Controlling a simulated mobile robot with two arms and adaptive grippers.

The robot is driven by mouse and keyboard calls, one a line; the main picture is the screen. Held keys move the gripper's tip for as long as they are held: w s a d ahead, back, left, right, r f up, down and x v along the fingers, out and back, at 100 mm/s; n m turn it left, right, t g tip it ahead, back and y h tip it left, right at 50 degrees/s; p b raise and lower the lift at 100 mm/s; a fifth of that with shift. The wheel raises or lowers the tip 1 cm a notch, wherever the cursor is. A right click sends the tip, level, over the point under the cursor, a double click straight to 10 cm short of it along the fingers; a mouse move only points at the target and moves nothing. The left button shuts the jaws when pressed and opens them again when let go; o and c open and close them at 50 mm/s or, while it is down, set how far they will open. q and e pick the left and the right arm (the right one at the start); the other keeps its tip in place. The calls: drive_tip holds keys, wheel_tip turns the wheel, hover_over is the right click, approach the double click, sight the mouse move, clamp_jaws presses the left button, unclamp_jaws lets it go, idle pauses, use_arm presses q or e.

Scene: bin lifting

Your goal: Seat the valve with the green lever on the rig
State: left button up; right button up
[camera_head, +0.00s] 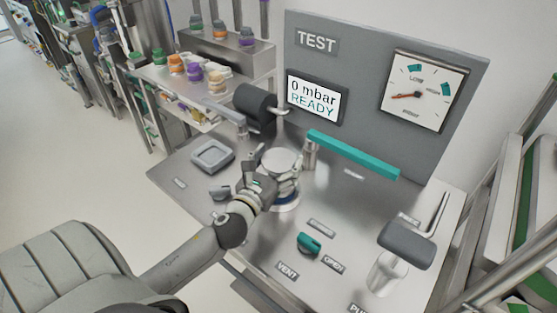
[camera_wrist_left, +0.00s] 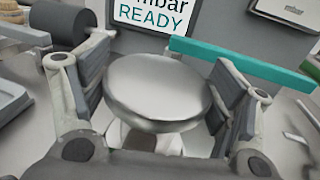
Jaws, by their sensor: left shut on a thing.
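The valve has a round steel top (camera_head: 281,160) and stands over the rig's steel deck (camera_head: 350,215). A long green lever (camera_head: 352,154) reaches right from a short steel stem (camera_head: 311,152) beside it. My left gripper (camera_head: 268,183) is shut on the valve body from the near left. In the left wrist view its fingers (camera_wrist_left: 158,110) flank the round top (camera_wrist_left: 158,92), and the lever shows behind it (camera_wrist_left: 240,62). A blue ring (camera_head: 286,206) shows under the valve. The gripper hides part of the joint, so I cannot tell whether the valve is fully down. My right gripper is out of view.
The panel behind carries a screen reading 0 mbar READY (camera_head: 314,98) and a dial (camera_head: 424,90). A dark cylinder (camera_head: 255,103), a square tray (camera_head: 212,156), a green vent knob (camera_head: 309,242) and a grey-topped pump (camera_head: 406,244) stand around. Coloured parts fill a shelf (camera_head: 195,75).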

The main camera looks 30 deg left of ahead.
use_arm(q)
drive_tip(key=shift+f+b, duration=1.05)
drive_tip(key=shift+f, duration=0.1)
idle(0.6)
idle(0.3)
drive_tip(key=o, duration=1.6)
drive_tip(key=shift+o, duration=0.5)
drive_tip(key=shift+f, duration=0.25)
drive_tip(key=shift+r, duration=0.2)
